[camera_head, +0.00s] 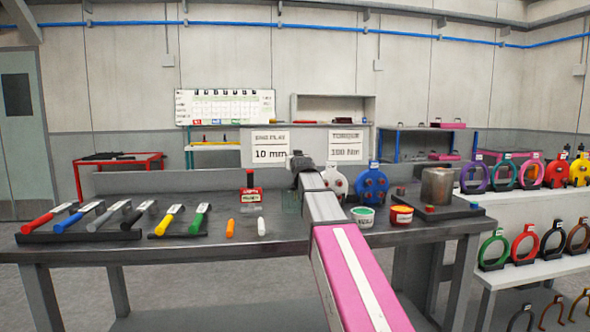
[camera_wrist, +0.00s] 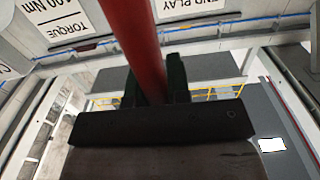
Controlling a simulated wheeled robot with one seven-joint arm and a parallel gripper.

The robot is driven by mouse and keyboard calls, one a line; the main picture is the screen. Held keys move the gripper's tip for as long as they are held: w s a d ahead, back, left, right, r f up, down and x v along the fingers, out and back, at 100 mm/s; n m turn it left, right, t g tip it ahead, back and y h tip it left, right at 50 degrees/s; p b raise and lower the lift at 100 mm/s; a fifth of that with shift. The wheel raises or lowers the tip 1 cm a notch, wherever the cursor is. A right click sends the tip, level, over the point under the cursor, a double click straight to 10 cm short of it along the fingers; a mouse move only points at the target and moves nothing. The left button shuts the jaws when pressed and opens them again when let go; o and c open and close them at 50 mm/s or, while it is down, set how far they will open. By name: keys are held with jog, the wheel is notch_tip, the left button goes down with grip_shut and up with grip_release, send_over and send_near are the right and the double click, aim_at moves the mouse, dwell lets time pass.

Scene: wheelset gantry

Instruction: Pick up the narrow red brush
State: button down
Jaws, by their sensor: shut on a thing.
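The narrow red brush (camera_wrist: 138,40) shows in the wrist view as a red shaft running up out of the top of the picture. My gripper (camera_wrist: 154,82) is shut on it, with one dark finger on each side of the shaft. The far end of the brush is out of view there. In the head view my arm reaches out over the bench, and its dark end (camera_head: 300,168) is above the bench's back part. I cannot make out the held brush in that view.
The grey bench (camera_head: 290,239) carries several coloured-handled tools on the left, an orange marker (camera_head: 230,228), a white marker (camera_head: 261,226) and a red box (camera_head: 251,195). Right of my arm stand a green-labelled tub (camera_head: 363,217), a red tub (camera_head: 401,215) and a metal cylinder (camera_head: 437,186).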

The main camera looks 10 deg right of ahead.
notch_tip(320, 180, up, 14)
jog(key=shift+f, duration=0.2)
dwell(2.4)
